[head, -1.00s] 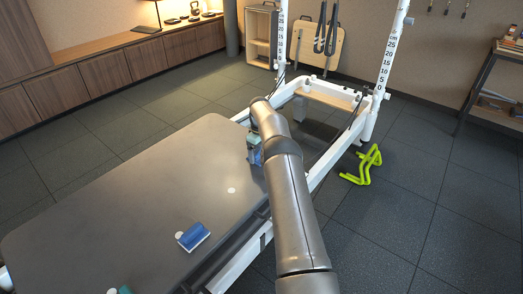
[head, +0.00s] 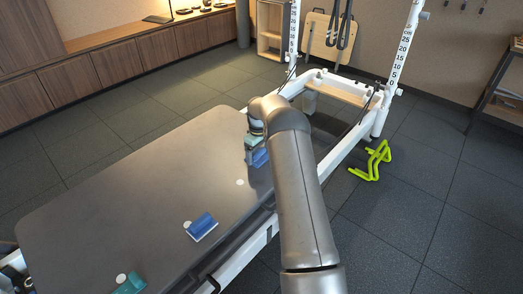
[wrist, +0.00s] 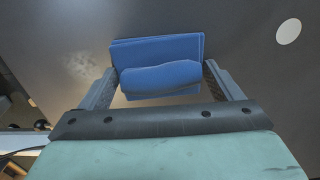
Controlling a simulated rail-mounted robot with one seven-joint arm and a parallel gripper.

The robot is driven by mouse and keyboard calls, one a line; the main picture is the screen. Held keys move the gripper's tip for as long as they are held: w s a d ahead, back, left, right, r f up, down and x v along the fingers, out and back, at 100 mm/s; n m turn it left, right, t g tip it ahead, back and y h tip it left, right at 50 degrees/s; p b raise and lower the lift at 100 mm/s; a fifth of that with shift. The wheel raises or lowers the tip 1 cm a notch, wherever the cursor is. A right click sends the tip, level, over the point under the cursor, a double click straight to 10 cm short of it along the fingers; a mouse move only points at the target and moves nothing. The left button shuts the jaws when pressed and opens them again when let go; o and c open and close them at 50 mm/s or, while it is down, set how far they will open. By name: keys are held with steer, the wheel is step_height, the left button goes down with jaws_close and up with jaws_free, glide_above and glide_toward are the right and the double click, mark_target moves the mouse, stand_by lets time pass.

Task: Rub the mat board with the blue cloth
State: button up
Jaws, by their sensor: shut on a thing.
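The mat board (head: 120,190) is a large dark grey, smooth surface on the white reformer frame. My gripper (head: 257,150) is over its far right part, pointing down. It is shut on the blue cloth (head: 260,158), partly hidden by my arm in the head view. In the wrist view, my gripper (wrist: 165,92) has its two fingers at the sides of a rolled blue grip, with the flat folded cloth (wrist: 158,50) beyond it. The cloth is at or just above the board; I cannot tell if it touches. A pale smudge (wrist: 80,65) lies on the board left of the cloth.
A blue block with a white base (head: 201,227) and a teal object (head: 130,284) lie on the board's near side. White discs (head: 240,182) dot the board. White uprights (head: 291,35) stand beyond. A yellow-green hurdle (head: 372,160) is on the floor at right.

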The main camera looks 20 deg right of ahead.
steer(key=shift+s+a+f, duration=0.1)
steer(key=shift+s+a, duration=0.2)
steer(key=shift+a, duration=0.35)
steer(key=shift+s+a, duration=0.3)
steer(key=shift+a, duration=0.3)
steer(key=shift+s+a+f, duration=0.1)
steer(key=shift+s+a, duration=0.2)
steer(key=shift+a, duration=0.35)
steer(key=shift+r+p, duration=1.8)
steer(key=shift+r, duration=1.35)
steer(key=shift+r+p, duration=1)
steer(key=shift+r, duration=0.55)
steer(key=shift+w+f, duration=0.1)
steer(key=shift+w, duration=0.1)
